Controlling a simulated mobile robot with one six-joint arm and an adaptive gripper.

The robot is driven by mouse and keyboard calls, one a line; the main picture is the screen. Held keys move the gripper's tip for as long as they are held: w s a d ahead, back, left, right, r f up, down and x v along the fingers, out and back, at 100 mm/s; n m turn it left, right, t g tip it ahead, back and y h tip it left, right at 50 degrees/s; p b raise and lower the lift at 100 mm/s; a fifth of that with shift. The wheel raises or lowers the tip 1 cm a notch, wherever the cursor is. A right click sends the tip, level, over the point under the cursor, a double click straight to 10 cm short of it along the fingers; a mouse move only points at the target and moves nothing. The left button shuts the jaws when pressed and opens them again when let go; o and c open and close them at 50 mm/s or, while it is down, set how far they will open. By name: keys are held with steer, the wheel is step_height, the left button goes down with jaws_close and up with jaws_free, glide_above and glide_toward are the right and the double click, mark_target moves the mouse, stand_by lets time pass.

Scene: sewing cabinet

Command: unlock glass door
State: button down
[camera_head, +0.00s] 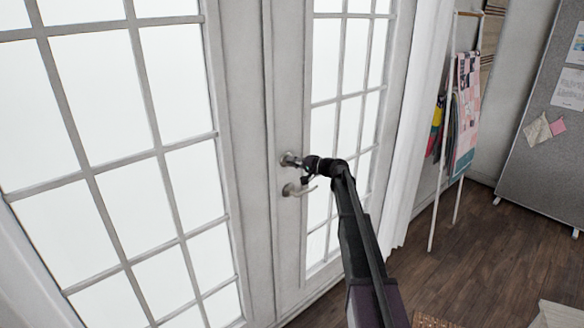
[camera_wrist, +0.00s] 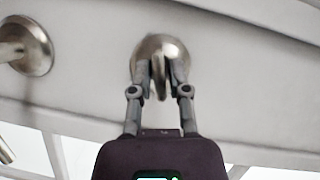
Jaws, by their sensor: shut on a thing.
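The white glass door (camera_head: 291,101) with gridded panes fills the middle of the head view and looks closed. Its round metal lock with a thumb-turn (camera_head: 289,159) sits above the lever handle (camera_head: 300,188). In the wrist view the lock (camera_wrist: 162,48) is at the top middle, and the handle's round base (camera_wrist: 30,47) is at the left. My gripper (camera_head: 308,165) reaches the lock from the right. In the wrist view my gripper's fingers (camera_wrist: 158,80) are on both sides of the thumb-turn and shut on it. The fingertips hide part of the turn.
A second glass-paned door panel (camera_head: 120,165) stands to the left. A white curtain (camera_head: 420,130) hangs right of the door. A rack with fabrics (camera_head: 463,115) and a grey pinboard (camera_head: 545,145) stand further right. Wooden floor (camera_head: 455,255) shows between them.

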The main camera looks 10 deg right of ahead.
steer(key=shift+s+a+f+m+t+y+b, duration=0.15)
steer(key=shift+m+y+b, duration=0.2)
steer(key=shift+m, duration=0.25)
steer(key=shift+w+d+m+t+y+b, duration=0.15)
steer(key=shift+m+y+b, duration=0.1)
steer(key=shift+m+b, duration=0.25)
steer(key=shift+s+a, duration=0.1)
steer(key=c, duration=0.7)
jaws_free()
steer(key=shift+c, duration=0.2)
steer(key=shift+d, duration=0.2)
steer(key=v, duration=1.1)
steer(key=shift+s+d, duration=0.25)
steer(key=shift+s, duration=0.05)
